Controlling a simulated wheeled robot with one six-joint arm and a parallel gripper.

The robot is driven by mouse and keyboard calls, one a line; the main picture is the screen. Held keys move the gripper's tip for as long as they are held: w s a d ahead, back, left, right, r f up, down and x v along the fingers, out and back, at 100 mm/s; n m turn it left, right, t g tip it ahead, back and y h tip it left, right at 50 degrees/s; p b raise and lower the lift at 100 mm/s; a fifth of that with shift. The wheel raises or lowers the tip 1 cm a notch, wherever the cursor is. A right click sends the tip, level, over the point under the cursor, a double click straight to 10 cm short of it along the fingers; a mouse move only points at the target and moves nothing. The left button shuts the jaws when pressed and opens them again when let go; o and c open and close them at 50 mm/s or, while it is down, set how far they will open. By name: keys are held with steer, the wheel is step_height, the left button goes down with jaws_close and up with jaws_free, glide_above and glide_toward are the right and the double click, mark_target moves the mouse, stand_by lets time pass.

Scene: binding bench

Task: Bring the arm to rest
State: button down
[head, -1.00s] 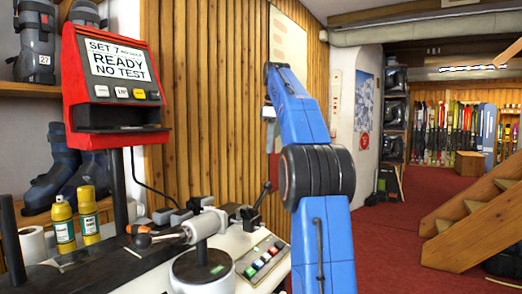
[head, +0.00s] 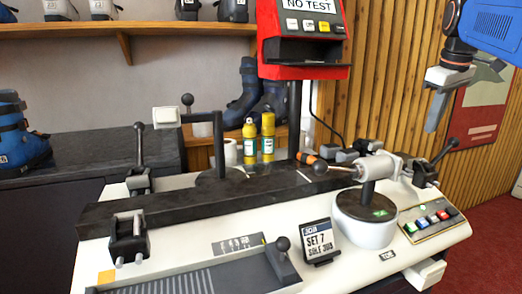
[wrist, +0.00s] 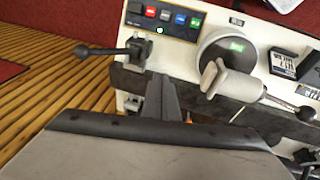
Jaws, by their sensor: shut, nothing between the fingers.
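My blue arm (head: 490,28) reaches in at the top right of the head view. My gripper (head: 436,108) hangs from it, pointing down, with its fingers shut and nothing between them. It is above the right end of the bench, in front of the slatted wood wall, apart from the black-knobbed lever below. In the wrist view the shut dark fingers (wrist: 172,98) show over the bench edge, between the lever clamp and the round base.
The white bench (head: 200,255) carries a black bar, a round-based post (head: 365,218), upright levers (head: 139,145), a button panel (head: 432,222) and a job card (head: 319,241). A red display unit (head: 303,45) stands behind. Yellow bottles (head: 267,138) stand near it.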

steer(key=s+a+f+m, duration=0.1)
steer(key=s+a+f, duration=0.4)
steer(key=s+f, duration=0.3)
steer(key=s+a+f+m+t, duration=0.1)
steer(key=s+a+f+m, duration=0.1)
steer(key=s+a+f, duration=0.4)
steer(key=s+a+f+m, duration=0.1)
steer(key=s+a+f, duration=0.4)
steer(key=s+f, duration=0.7)
step_height(320, 180, down, 6)
steer(key=shift+s+a+f+m+t+y, duration=0.2)
steer(key=shift+a+m+t+y, duration=0.1)
steer(key=shift+a+m+y, duration=0.1)
steer(key=shift+r, duration=0.1)
